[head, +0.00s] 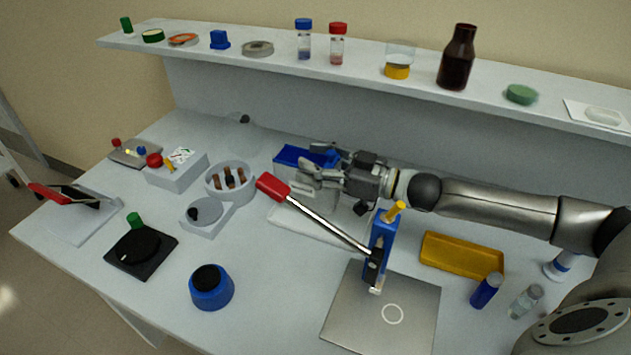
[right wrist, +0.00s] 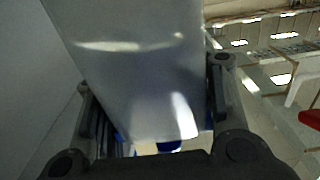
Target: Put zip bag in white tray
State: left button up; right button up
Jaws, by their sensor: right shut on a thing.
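My right gripper (head: 312,178) reaches in from the right over the middle of the bench. It is shut on a pale, shiny, see-through sheet, which looks like the zip bag; the zip bag (right wrist: 135,65) fills the space between the fingers in the right wrist view. In the head view the bag is hard to make out against the fingers. A flat white thing, probably the white tray (head: 318,224), lies below and in front of the gripper, partly hidden by the red-handled lever. My left gripper is not in view.
A blue box (head: 290,156) stands just behind the gripper. A blue lever press (head: 380,242) with a red handle (head: 272,187) stands in front. A yellow tray (head: 461,255) lies to the right. A round white holder (head: 230,180) is left. A shelf (head: 280,62) runs behind.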

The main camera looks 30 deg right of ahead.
jog(key=shift+f, duration=1.95)
jog(key=shift+f, duration=0.1)
jog(key=o, duration=1.5)
jog(key=shift+o, duration=0.2)
jog(key=shift+s+d, duration=0.3)
jog(key=v, duration=1.1)
jog(key=shift+b, duration=0.4)
jog(key=shift+s, duration=0.1)
